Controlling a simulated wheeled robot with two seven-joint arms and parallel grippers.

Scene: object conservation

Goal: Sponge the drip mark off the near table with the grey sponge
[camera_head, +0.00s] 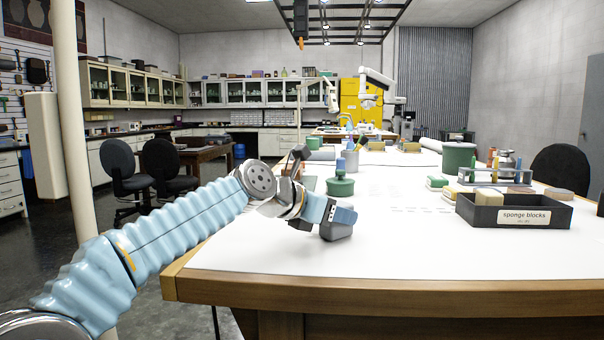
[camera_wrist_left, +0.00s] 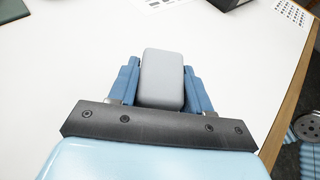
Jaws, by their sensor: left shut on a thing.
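My left gripper (camera_head: 338,218) is shut on the grey sponge (camera_head: 335,231), just over the white top of the near table (camera_head: 440,257). In the left wrist view the grey sponge (camera_wrist_left: 162,78) sits between the two blue fingers of my left gripper (camera_wrist_left: 161,85). I cannot tell whether the sponge touches the table. I cannot make out a drip mark in either view; the arm and sponge hide part of the top. My right gripper is not in view.
A black tray labelled "sponge blocks" (camera_head: 515,213) stands at the right of the table. A green pot (camera_head: 340,186) stands behind the gripper. A bottle rack (camera_head: 495,178) is farther back. The table's wooden front edge (camera_head: 400,286) is near. The front middle is clear.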

